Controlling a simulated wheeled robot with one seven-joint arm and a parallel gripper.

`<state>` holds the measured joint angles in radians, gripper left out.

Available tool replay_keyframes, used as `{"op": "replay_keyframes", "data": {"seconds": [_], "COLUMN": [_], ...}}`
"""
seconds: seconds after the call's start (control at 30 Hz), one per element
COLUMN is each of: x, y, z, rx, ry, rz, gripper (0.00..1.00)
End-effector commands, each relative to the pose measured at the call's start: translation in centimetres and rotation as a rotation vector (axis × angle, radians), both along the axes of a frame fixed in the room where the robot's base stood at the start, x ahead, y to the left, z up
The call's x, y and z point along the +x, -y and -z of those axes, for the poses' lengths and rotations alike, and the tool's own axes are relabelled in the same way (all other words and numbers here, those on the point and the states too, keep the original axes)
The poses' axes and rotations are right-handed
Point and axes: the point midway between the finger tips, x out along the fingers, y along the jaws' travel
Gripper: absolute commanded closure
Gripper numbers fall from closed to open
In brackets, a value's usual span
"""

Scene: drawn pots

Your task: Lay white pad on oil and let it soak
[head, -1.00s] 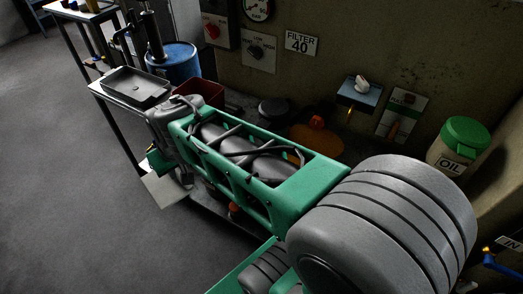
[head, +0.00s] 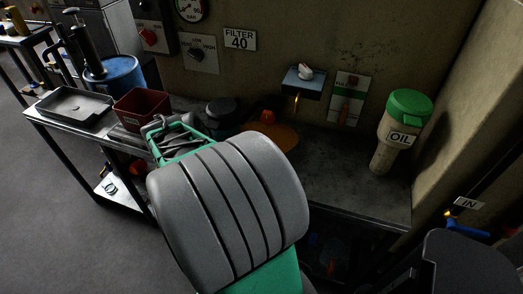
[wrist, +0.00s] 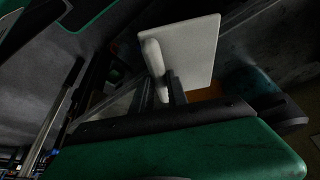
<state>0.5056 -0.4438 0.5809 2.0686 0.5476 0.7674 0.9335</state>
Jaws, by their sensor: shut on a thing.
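The white pad (wrist: 200,45) is a flat square plate with a rounded white handle (wrist: 152,55). It shows tilted in the wrist view. My gripper (wrist: 160,88) is shut on the handle, with the pad beyond the fingertips. In the head view my own arm hides the gripper and pad. The oil looks like a flat orange-brown patch (head: 285,136) on the bench by the wall, its near side hidden by my arm. In the wrist view an orange-brown strip (wrist: 206,93) shows below the pad; I cannot tell whether they touch.
An orange object (head: 264,116) stands at the patch's back edge, with a dark round pot (head: 221,110) to its left. A red bin (head: 142,107) and black tray (head: 74,106) are farther left. A green-lidded OIL container (head: 396,128) stands right. A small shelf (head: 303,82) juts from the wall.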

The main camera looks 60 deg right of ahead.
Motion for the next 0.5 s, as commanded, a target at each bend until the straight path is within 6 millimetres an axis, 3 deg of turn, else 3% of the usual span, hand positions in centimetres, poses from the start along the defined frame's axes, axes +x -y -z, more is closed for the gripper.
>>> {"op": "replay_keyframes", "data": {"seconds": [0.1,0.2,0.37,0.5], "x": [-3.5,-5.0,-5.0,-4.3], "y": [1.9,2.6,5.3,9.7], "z": [1.2,1.5,1.4,1.3], "rx": [0.001,0.001,0.002,0.002], "ry": [-0.001,0.001,-0.001,-0.001], "rz": [0.225,0.325,0.356,0.354], "gripper": [1.0,1.0,1.0,1.0]}}
